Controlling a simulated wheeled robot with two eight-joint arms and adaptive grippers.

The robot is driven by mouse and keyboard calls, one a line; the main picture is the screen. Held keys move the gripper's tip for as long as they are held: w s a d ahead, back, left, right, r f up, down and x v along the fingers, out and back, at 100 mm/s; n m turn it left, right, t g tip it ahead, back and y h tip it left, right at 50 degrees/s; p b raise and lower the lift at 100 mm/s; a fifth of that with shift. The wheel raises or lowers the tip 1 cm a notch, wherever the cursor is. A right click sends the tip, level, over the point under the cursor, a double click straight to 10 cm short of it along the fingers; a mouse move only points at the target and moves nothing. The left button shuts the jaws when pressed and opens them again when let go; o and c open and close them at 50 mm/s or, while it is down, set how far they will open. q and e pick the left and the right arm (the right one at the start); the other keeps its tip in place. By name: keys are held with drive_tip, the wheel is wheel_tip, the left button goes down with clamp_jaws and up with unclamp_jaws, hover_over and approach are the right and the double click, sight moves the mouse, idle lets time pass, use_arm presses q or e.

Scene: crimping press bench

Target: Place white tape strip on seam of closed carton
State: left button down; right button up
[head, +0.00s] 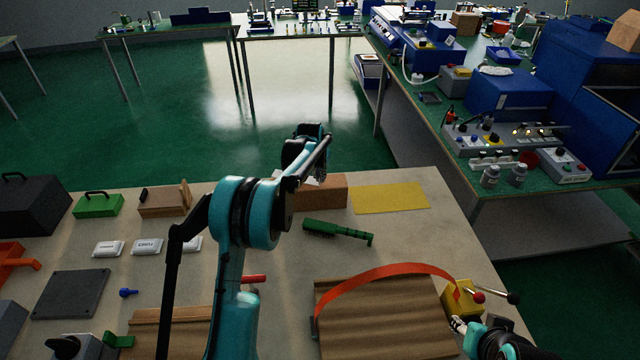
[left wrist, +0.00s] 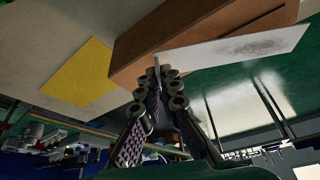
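The brown carton (head: 322,194) stands near the back of the bench, partly hidden by my left arm. Its top looks closed, and a dark line shows on it in the left wrist view (left wrist: 205,30). The white tape strip (left wrist: 240,45) reaches from my left fingertips out to the right, beside the carton's edge. My left gripper (left wrist: 160,72) is shut on one end of the strip. In the head view the strip is mostly hidden. My right gripper (head: 458,324) is low at the right, beside a yellow strapping tool; its fingers are too small to read.
A yellow sheet (head: 390,197) lies right of the carton. A green brush (head: 338,232) lies in front. An orange strap (head: 385,272) arches over a brown ribbed panel (head: 385,325) to the yellow tool (head: 458,299). White packets (head: 147,246) and a green case (head: 97,206) are at left.

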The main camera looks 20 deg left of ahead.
use_arm(q)
drive_tip(key=shift+f+b, duration=0.3)
drive_tip(key=shift+f, duration=0.95)
drive_tip(key=shift+f, duration=0.15)
drive_tip(key=c, duration=1.7)
unclamp_jaws()
